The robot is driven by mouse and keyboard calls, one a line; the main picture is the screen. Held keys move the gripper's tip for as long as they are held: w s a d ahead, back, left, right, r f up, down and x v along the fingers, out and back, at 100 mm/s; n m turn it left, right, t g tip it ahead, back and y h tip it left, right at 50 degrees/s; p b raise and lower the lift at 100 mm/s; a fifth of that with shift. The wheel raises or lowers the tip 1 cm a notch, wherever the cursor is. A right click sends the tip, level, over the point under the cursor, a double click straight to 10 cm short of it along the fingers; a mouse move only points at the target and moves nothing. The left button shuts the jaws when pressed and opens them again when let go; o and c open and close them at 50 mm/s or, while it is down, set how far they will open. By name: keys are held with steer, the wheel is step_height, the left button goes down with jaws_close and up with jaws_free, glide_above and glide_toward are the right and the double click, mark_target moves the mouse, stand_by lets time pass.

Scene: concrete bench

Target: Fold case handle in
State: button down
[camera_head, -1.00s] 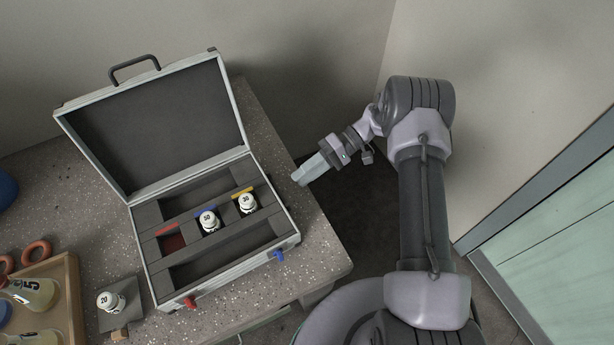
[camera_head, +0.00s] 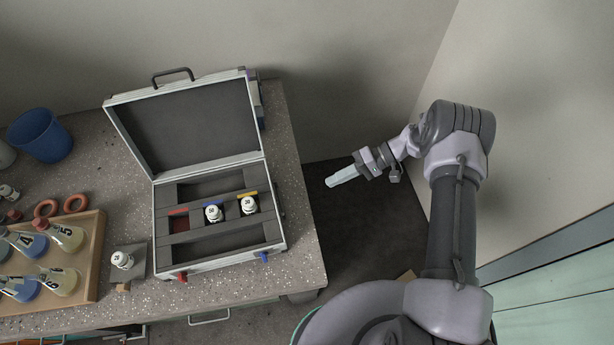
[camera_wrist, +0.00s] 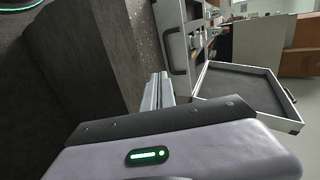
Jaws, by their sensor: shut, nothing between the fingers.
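The case (camera_head: 218,262) stands open on the bench, its lid (camera_head: 185,125) raised at the back. A dark handle (camera_head: 172,76) sticks up from the lid's top edge; a handle on the lid edge also shows in the wrist view (camera_wrist: 290,95). A dark bar-like handle (camera_head: 282,200) sits along the case's right side, and it appears to stand off the side in the wrist view (camera_wrist: 178,58). My gripper (camera_head: 330,182) is shut and empty, off the bench's right edge, apart from the case. Its fingers (camera_wrist: 158,90) point toward the case in the wrist view.
Two white bottles (camera_head: 214,213) stand in the case; a red latch (camera_head: 182,277) and blue latch (camera_head: 263,257) are at its front. A third bottle (camera_head: 122,260), a wooden flask tray (camera_head: 98,240) and a blue cup (camera_head: 40,136) are to the left.

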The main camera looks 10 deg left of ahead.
steer(key=b, duration=0.2)
glide_toward(290, 205)
steer(key=s+a, duration=0.1)
steer(key=a, duration=0.2)
steer(key=s+a, duration=0.1)
steer(key=s+a+f, duration=0.1)
steer(key=a, duration=0.1)
steer(key=shift+a+b, duration=0.1)
steer(key=shift+b, duration=0.25)
steer(key=shift+s+a+r, duration=0.15)
steer(key=shift+a, duration=0.25)
steer(key=shift+a, duration=0.1)
steer(key=shift+s+a+f+b, duration=0.25)
steer(key=shift+a+f+b, duration=0.25)
steer(key=shift+b, duration=0.6)
steer(key=shift+r, duration=0.2)
